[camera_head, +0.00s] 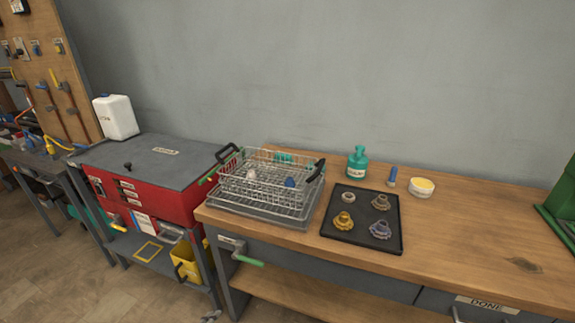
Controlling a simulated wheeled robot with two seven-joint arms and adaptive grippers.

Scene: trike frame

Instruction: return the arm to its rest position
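Neither of my arms can be made out for certain in the head view, and no gripper is recognisable. A small grey shape (212,316) shows at the bottom edge, left of centre; it is too small and cut off to tell what it is. Whether my grippers are open or shut is not shown.
A wooden bench (460,240) carries a wire basket (270,178) on a grey tray, a black tray (368,238) with several small metal parts, a green bottle (357,162) and a white tub (422,187). A red cabinet (150,190) stands left. A green machine (561,212) is far right.

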